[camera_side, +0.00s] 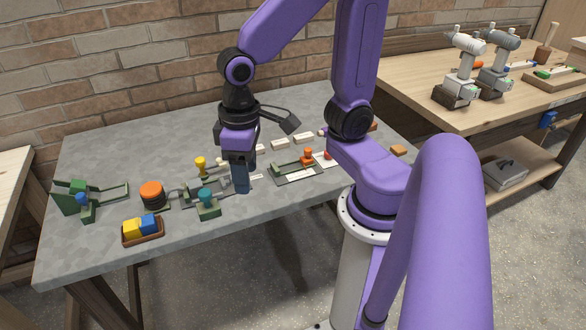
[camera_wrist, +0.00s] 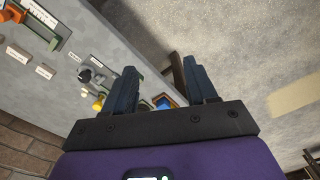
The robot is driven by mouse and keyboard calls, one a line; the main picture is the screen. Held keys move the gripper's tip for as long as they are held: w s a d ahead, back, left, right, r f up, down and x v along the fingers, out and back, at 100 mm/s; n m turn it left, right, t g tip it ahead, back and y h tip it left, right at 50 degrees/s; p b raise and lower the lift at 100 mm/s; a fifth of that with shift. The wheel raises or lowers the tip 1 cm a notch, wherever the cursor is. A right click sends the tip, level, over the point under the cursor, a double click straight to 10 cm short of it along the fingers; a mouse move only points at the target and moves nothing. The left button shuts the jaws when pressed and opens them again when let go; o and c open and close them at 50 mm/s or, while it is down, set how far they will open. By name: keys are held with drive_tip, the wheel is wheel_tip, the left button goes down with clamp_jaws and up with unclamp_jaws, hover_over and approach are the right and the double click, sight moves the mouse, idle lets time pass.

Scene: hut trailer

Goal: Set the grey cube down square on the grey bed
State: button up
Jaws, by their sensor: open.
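My gripper (camera_side: 241,187) points down over the front middle of the grey table in the side view. The fingers hide part of this area.
Left of the gripper are a teal-knobbed green block (camera_side: 207,205), an orange-topped round piece (camera_side: 152,193), a yellow-knobbed piece (camera_side: 200,167) and a tray (camera_side: 143,238) with yellow and blue blocks. A green fixture with an orange knob (camera_side: 307,157) stands right.

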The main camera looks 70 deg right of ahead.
drive_tip(key=s+d+n, duration=0.2)
drive_tip(key=s+n, duration=0.6)
drive_tip(key=n, duration=0.1)
drive_tip(key=shift+s+r, duration=0.35)
drive_tip(key=shift+s, duration=0.05)
drive_tip(key=shift+d, duration=0.1)
idle(1.1)
